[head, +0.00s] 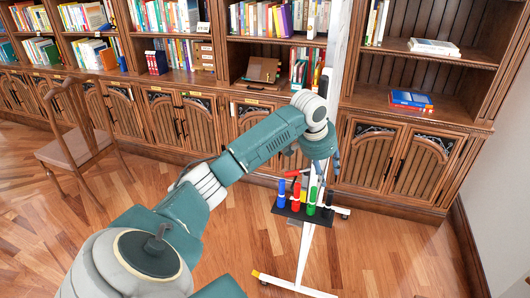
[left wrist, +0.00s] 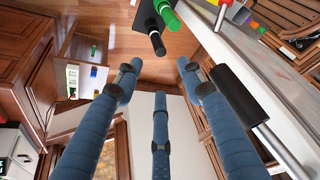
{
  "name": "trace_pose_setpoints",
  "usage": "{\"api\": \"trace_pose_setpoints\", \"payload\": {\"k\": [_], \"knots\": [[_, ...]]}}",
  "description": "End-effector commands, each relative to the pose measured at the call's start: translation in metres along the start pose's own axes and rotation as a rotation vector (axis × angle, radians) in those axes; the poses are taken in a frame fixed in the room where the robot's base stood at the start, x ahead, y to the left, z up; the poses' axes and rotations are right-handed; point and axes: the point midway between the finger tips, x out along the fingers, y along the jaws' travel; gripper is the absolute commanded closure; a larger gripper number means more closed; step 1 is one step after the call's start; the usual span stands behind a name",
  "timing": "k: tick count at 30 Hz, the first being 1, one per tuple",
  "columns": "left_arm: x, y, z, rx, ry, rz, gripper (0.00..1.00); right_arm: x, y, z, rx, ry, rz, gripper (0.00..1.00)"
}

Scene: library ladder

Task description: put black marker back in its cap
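The black marker (head: 329,198) stands at the right end of a small black tray (head: 293,214) on a white stand, beside green (head: 311,201), red (head: 296,196) and blue (head: 281,193) markers. In the left wrist view a black piece (left wrist: 157,44) and a green one (left wrist: 166,14) show at the top, beyond my fingers. I cannot tell a separate cap. My left gripper (head: 322,168) is just above the tray; in its wrist view the fingers (left wrist: 160,78) are spread with nothing between them. My right gripper is not in view.
The white post (head: 338,70) rises right behind my left gripper. A black cylinder with a silver rod (left wrist: 272,143) is close to the right finger. A wooden chair (head: 75,140) stands left; bookcases line the back. The floor right of the stand is clear.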

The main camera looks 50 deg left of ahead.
Motion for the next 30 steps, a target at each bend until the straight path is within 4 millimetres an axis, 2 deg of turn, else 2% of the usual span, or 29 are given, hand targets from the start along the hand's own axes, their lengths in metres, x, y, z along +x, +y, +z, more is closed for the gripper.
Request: {"api": "trace_pose_setpoints", "payload": {"k": [5, 8, 11, 14, 15, 18, 21, 24, 26, 30], "knots": [[0.001, 0.003, 0.0, 0.004, 0.004, 0.001, 0.61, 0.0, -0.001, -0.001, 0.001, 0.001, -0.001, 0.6], [0.015, 0.022, -0.003, 0.039, 0.039, 0.009, 0.61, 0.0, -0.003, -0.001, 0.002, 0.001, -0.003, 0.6], [0.035, 0.06, -0.009, 0.101, 0.121, 0.025, 0.61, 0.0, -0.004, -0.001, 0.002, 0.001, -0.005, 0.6], [0.05, 0.109, -0.014, 0.166, 0.234, 0.053, 0.61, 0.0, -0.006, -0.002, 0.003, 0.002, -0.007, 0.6], [0.053, 0.128, -0.017, 0.188, 0.284, 0.067, 0.61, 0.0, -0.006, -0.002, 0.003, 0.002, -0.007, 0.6], [0.056, 0.17, -0.018, 0.224, 0.394, 0.1, 0.61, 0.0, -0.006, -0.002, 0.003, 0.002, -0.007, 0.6], [0.056, 0.203, -0.016, 0.242, 0.488, 0.129, 0.61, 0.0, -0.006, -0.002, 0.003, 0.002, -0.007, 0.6], [0.063, 0.226, -0.008, 0.237, 0.556, 0.149, 0.61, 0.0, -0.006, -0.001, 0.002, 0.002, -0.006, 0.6], [0.073, 0.234, 0.0, 0.224, 0.579, 0.153, 0.61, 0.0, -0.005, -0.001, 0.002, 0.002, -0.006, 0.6], [0.121, 0.232, 0.033, 0.183, 0.559, 0.137, 0.61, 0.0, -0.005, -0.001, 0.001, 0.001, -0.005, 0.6]]}}
